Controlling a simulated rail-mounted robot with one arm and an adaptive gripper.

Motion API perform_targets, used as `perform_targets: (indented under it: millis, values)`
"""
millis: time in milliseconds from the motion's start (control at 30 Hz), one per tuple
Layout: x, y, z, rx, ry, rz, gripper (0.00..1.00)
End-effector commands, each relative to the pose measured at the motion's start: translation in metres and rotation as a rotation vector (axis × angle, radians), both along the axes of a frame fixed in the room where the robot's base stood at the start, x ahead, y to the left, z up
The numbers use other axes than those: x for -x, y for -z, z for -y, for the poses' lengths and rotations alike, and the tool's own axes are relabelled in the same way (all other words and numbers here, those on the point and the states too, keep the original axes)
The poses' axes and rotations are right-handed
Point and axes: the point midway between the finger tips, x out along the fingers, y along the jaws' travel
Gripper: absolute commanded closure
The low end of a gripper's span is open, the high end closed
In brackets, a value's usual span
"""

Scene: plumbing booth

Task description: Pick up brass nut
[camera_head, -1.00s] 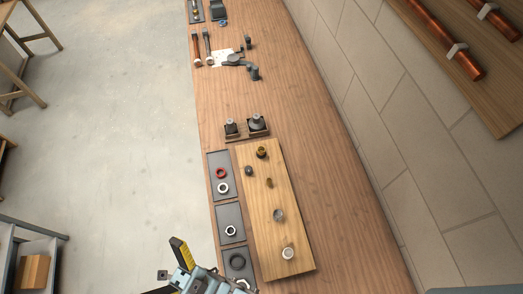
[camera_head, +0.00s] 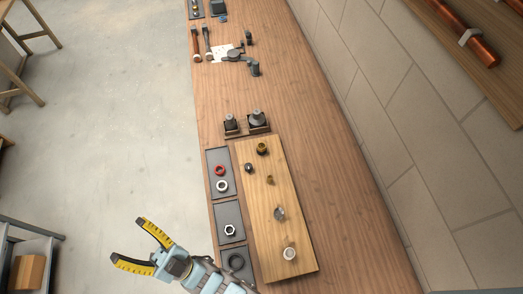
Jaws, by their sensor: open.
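Two brass-coloured pieces sit on the light wooden board (camera_head: 296,228): a larger round brass piece (camera_head: 262,148) near its far end and a smaller brass piece (camera_head: 269,180) just nearer. Both are small, and I cannot tell for sure which one is the brass nut. My gripper (camera_head: 128,240), with yellow and black fingers, is open and empty. It appears over the floor side, left of the bench and well to the left of the board, apart from both brass pieces.
Grey trays (camera_head: 227,211) with red, white and dark rings line the bench's left edge. A dark fitting (camera_head: 248,168), a grey disc (camera_head: 280,213) and a white ring (camera_head: 289,254) share the board. Dark fittings (camera_head: 257,121) stand behind it. Bare bench (camera_head: 315,150) lies right.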

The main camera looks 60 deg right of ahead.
Motion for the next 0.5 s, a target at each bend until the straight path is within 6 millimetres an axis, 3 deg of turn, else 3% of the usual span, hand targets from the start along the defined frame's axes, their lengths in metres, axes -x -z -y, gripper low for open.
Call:
perform_targets:
  millis: [33,200,500]
  values:
    - [-0.01,0.014,0.008,0.002,0.023,-0.043,0.3]
    - [-0.045,0.045,0.039,-0.005,0.101,-0.217,0.3]
    - [-0.077,0.109,0.12,-0.078,0.286,-0.514,0.3]
